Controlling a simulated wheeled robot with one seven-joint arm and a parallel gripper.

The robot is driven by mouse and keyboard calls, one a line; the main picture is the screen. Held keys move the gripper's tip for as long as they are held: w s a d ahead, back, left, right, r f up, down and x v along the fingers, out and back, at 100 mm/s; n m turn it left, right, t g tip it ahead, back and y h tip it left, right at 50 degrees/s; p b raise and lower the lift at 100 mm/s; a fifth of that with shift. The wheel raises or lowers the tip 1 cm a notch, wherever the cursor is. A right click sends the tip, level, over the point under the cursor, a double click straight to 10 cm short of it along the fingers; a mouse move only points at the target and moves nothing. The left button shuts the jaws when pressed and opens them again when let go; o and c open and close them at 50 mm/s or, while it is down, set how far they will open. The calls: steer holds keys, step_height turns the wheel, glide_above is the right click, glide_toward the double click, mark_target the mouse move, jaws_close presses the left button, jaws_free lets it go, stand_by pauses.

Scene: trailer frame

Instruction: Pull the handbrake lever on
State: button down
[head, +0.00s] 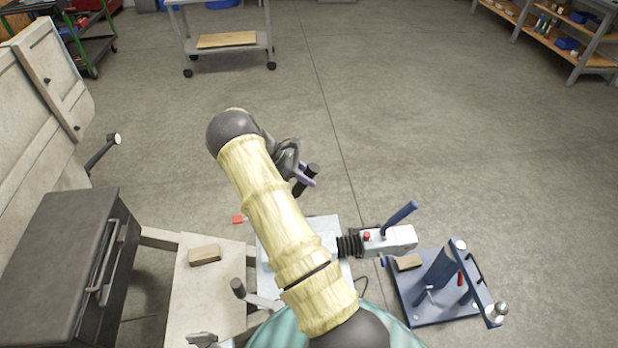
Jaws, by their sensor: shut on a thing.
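My arm reaches away from me across the middle of the head view. My gripper (304,174), with purple fingers, is at its far end, to the right of the dark wrist. The fingers are closed around a black cylindrical grip (313,169), which looks like the end of the handbrake lever. The grip shows above and below the fingers and stands tilted. The lower part of the lever and its pivot are hidden behind my arm.
The coupling head (391,240) with a blue handle (400,218) lies right of my arm. A black box (65,265) stands at left, near a wooden block (204,254). The floor ahead is clear up to a trolley (227,40).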

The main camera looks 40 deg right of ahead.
steer(key=shift+w+a+r, duration=0.4)
steer(key=shift+a+r, duration=0.05)
steer(key=shift+a, duration=0.25)
steer(key=c, duration=1)
jaws_free()
steer(key=v, duration=1.1)
steer(key=b+v, duration=0.1)
steer(key=v, duration=0.5)
steer(key=shift+w+a+f, duration=0.25)
steer(key=shift+a+f, duration=0.1)
steer(key=shift+r, duration=0.1)
